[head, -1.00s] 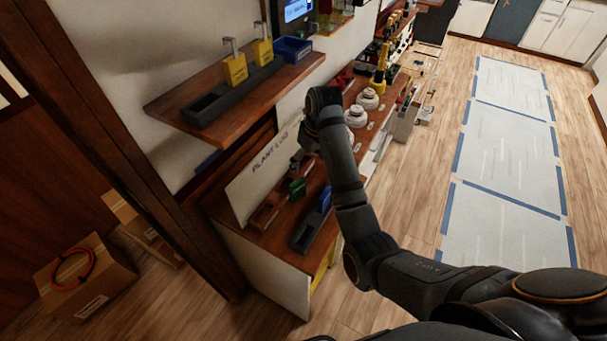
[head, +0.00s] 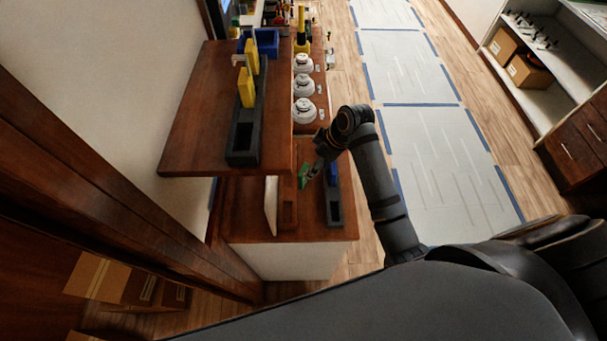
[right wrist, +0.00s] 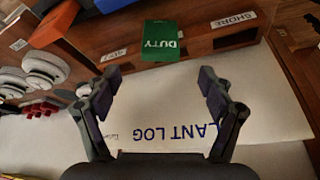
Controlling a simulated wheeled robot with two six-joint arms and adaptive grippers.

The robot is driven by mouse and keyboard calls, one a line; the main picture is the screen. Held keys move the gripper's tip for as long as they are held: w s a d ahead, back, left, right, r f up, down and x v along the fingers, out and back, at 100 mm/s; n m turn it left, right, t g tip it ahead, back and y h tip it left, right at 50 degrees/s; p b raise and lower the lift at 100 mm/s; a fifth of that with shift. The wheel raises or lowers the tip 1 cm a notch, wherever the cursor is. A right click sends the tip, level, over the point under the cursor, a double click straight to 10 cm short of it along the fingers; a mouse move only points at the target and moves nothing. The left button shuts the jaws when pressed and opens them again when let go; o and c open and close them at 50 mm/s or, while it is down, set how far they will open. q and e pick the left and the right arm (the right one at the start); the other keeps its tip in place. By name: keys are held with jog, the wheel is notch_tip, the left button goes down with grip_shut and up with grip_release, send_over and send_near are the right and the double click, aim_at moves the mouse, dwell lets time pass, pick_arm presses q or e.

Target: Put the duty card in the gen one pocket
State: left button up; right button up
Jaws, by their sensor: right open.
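The green duty card (head: 305,175) stands at the wooden rack (head: 288,208) on the lower counter in the head view. In the right wrist view the duty card (right wrist: 163,40) shows its DUTY lettering upside down, in front of the rack's wooden face. A SHORE label (right wrist: 234,20) is to its right and a smaller label (right wrist: 114,55), too small to read surely, to its left. I cannot tell which pocket the card is in. My right gripper (right wrist: 158,78) is open and empty, its fingertips short of the card. My left gripper is out of view.
A dark tray (head: 334,215) with a blue piece stands right of the rack. The white PLANT LOG board (right wrist: 170,110) stands beside the rack. An upper wooden shelf (head: 195,135) overhangs at the left, with yellow padlocks (head: 246,88). White round fixtures (head: 303,88) line the counter behind.

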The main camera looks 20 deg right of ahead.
aim_at(305, 171)
jog(key=x, duration=0.4)
jog(key=shift+a+f+p, duration=0.1)
jog(key=shift+a+p, duration=0.3)
jog(key=shift+a, duration=0.05)
jog(key=shift+w+f+p, duration=0.25)
jog(key=shift+f+p, duration=0.55)
jog(key=shift+f, duration=0.25)
jog(key=x, duration=0.2)
jog(key=shift+w+f, duration=0.1)
jog(key=shift+f, duration=0.2)
jog(key=shift+w+a+f, duration=0.1)
jog(key=shift+f, duration=0.1)
jog(key=c, duration=1.4)
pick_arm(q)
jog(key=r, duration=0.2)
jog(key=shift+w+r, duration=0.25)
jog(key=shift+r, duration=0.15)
pick_arm(e)
jog(key=shift+o, duration=0.2)
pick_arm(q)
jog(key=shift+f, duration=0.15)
pick_arm(e)
jog(key=shift+r, duration=0.15)
